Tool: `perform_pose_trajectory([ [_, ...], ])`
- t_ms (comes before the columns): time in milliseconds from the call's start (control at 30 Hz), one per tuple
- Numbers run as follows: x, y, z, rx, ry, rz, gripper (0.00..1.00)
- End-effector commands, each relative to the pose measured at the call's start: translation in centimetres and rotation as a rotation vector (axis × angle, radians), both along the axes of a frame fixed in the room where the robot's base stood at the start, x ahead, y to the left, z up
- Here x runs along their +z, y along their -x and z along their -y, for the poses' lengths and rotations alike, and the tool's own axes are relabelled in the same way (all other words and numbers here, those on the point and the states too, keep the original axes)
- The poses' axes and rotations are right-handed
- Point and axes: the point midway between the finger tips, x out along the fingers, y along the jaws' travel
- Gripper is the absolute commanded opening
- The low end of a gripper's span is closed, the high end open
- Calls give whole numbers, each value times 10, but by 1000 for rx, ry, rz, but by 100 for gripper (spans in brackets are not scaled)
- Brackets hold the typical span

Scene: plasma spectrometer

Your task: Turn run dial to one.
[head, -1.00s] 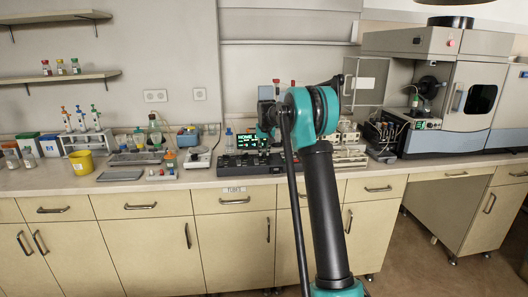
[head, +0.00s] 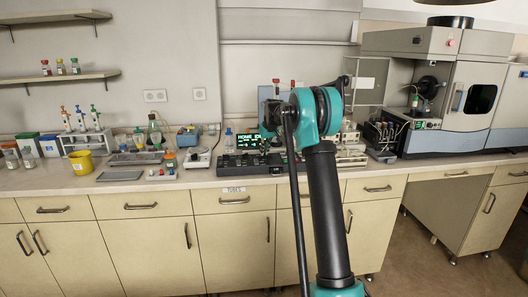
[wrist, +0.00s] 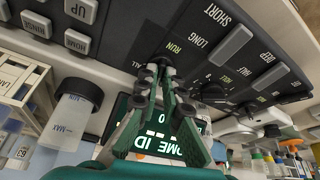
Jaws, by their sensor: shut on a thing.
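The run dial (wrist: 162,62) is a dark knob on the black control panel, beside the yellow-green RUN label in the wrist view. My gripper (wrist: 158,74) is shut on the dial, with its green and grey fingers covering most of it. The dial's pointer is hidden, so I cannot tell its setting. The panel's screen (wrist: 185,146) shows green text upside down and a 0, partly behind the fingers. In the head view, the control panel (head: 240,165) stands on the bench, and my arm hides the gripper.
Another dial (wrist: 213,88), with HALF and FULL labels, sits to the right. A bottle with a black cap (wrist: 74,115) stands at the left. A large grey instrument (head: 440,95) stands on the bench's right.

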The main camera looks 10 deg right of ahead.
Motion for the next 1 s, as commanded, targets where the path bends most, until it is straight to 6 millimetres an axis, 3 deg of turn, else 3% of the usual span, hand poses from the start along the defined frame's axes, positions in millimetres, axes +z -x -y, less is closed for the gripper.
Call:
perform_pose_trajectory([
  [500,0,-3,4,410,0,1,0],
  [1000,0,-3,4,551,1,0,0],
])
